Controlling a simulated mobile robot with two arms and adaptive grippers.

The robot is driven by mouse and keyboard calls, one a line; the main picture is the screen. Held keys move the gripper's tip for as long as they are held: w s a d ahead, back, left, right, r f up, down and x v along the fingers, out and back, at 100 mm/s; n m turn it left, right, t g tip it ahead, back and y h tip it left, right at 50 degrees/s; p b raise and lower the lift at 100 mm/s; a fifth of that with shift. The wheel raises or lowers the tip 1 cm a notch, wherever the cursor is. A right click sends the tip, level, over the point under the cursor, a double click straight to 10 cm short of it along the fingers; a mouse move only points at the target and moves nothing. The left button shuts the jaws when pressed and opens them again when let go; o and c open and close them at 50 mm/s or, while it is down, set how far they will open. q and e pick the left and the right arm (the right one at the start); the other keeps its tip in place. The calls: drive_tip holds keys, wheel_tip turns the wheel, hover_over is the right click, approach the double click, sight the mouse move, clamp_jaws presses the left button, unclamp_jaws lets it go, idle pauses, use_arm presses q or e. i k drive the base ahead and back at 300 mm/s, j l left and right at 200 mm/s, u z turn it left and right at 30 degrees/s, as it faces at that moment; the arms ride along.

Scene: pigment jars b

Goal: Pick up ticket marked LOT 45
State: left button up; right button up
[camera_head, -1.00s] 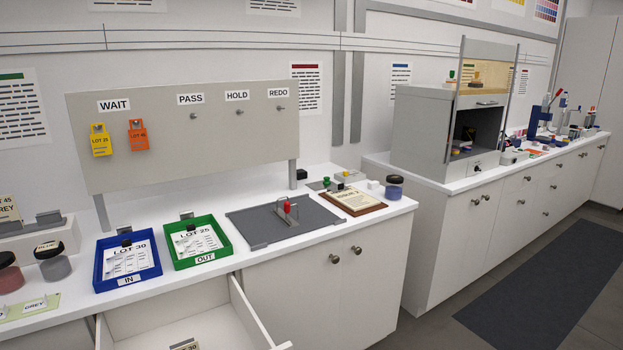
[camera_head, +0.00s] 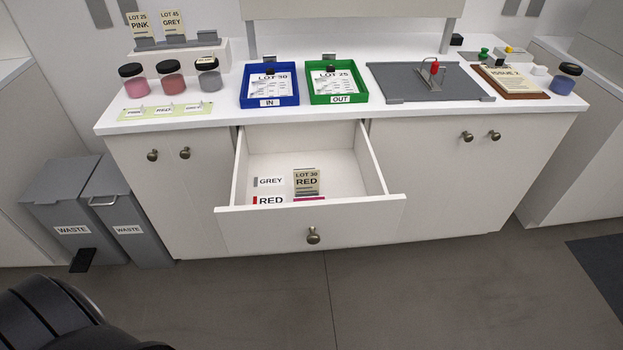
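A cream card marked LOT 45 GREY (camera_head: 173,23) stands upright in a grey holder on the white block at the back left of the counter. A similar card marked LOT 25 PINK (camera_head: 140,24) stands to its left. The hanging tickets on the wall board are out of this view; only the board's lower edge (camera_head: 350,9) shows. Neither of my grippers is in view. A black ribbed part of my own body shows at the lower left.
The drawer (camera_head: 312,222) stands open, holding a LOT 30 RED card (camera_head: 306,182). Above it are a blue IN tray (camera_head: 269,101) and a green OUT tray (camera_head: 338,98). Several jars (camera_head: 172,83) line the left counter. Grey waste bins (camera_head: 80,208) stand left; floor in front is clear.

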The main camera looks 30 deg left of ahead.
sight(171, 19)
drive_tip(key=j+u, duration=0.1)
drive_tip(key=u, duration=1.45)
drive_tip(key=i+j, duration=0.7)
drive_tip(key=i, duration=0.2)
